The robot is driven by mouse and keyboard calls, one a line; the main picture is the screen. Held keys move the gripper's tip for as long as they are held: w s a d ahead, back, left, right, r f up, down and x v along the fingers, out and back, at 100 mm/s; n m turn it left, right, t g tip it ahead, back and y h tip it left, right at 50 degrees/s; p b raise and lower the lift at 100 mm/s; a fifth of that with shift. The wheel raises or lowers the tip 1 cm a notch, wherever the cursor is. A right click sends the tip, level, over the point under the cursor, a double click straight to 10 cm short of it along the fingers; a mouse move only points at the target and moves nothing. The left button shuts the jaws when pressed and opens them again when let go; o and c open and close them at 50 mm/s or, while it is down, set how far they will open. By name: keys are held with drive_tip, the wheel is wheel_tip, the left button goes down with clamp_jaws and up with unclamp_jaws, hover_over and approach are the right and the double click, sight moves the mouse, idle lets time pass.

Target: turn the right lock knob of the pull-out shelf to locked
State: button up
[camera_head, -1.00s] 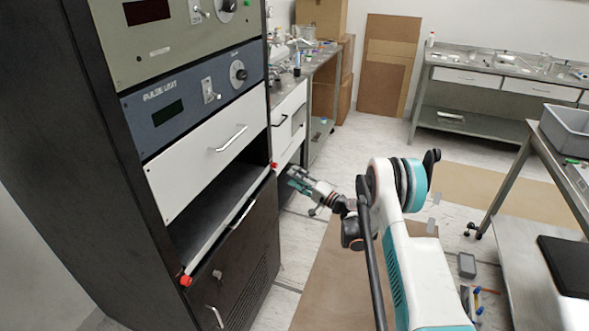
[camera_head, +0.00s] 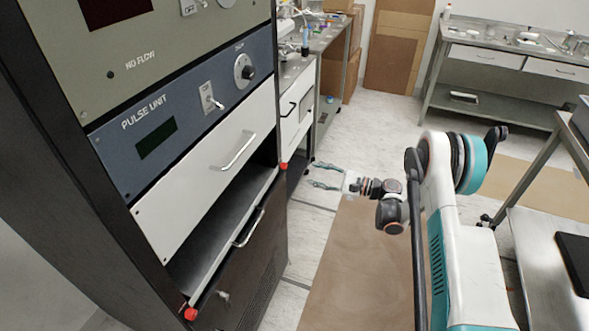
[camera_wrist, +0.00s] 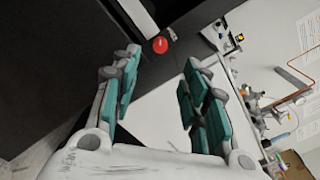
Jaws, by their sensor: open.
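The pull-out shelf (camera_head: 228,222) is a dark, shallow tray with a pale front edge, low in the black rack. Its right lock knob (camera_head: 283,165) is a small red knob at the far end of the front edge. The left lock knob (camera_head: 190,313) is red too, at the near end. My gripper (camera_head: 313,175) is open and empty, to the right of the right knob and apart from it, its fingers pointing toward the rack. In the wrist view the right knob (camera_wrist: 160,45) shows beyond the fingertips, between their lines. I cannot tell how the knob is turned.
A white drawer (camera_head: 210,160) with a bar handle sits above the shelf, under the blue pulse unit (camera_head: 185,115). A dark cabinet door (camera_head: 235,260) with a handle is below. A bench with white drawers (camera_head: 297,110) stands just behind the rack. The floor right of the rack is open.

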sight(286, 167)
drive_tip(key=b+x, duration=0.2)
drive_tip(key=x, duration=0.7)
drive_tip(key=shift+a, duration=0.25)
clamp_jaws()
